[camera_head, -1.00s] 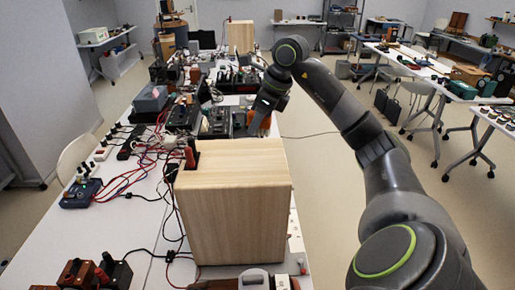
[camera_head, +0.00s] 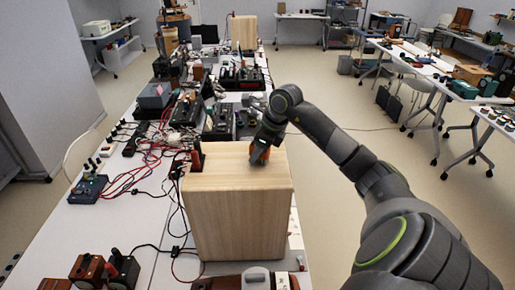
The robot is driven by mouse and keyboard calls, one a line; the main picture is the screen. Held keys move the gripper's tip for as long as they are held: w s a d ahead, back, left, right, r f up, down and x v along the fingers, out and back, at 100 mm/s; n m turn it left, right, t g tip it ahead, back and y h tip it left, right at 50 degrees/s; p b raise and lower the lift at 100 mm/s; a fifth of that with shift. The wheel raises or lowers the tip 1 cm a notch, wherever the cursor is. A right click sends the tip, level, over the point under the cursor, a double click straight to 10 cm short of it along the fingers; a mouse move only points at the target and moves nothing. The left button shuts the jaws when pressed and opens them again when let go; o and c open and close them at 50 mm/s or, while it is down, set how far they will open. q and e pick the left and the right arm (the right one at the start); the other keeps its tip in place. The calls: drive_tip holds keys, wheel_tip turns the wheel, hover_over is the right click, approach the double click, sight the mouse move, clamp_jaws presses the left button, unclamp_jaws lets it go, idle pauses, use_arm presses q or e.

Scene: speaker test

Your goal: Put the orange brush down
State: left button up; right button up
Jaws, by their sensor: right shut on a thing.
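My right gripper (camera_head: 261,155) is at the top of the wooden speaker box (camera_head: 240,215), near its far right edge. It is shut on the orange brush (camera_head: 260,153), of which only a small orange part shows between the dark fingers. The brush is at or just above the box top; I cannot tell whether it touches. My left gripper is not in view.
The box stands on a long white table (camera_head: 110,220). Red and black cables (camera_head: 135,175) and a blue device (camera_head: 88,189) lie to the left. Several instruments crowd the table behind the box. Most of the box top is clear.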

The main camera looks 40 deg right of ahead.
drive_tip(key=shift+d+f, duration=0.1)
drive_tip(key=shift+f, duration=0.1)
drive_tip(key=o, duration=1)
drive_tip(key=shift+r, duration=0.1)
drive_tip(key=shift+r, duration=0.3)
drive_tip(key=b+v, duration=0.4)
drive_tip(key=v, duration=0.7)
drive_tip(key=shift+s+r, duration=0.2)
drive_tip(key=shift+r, duration=0.1)
drive_tip(key=shift+f, duration=0.1)
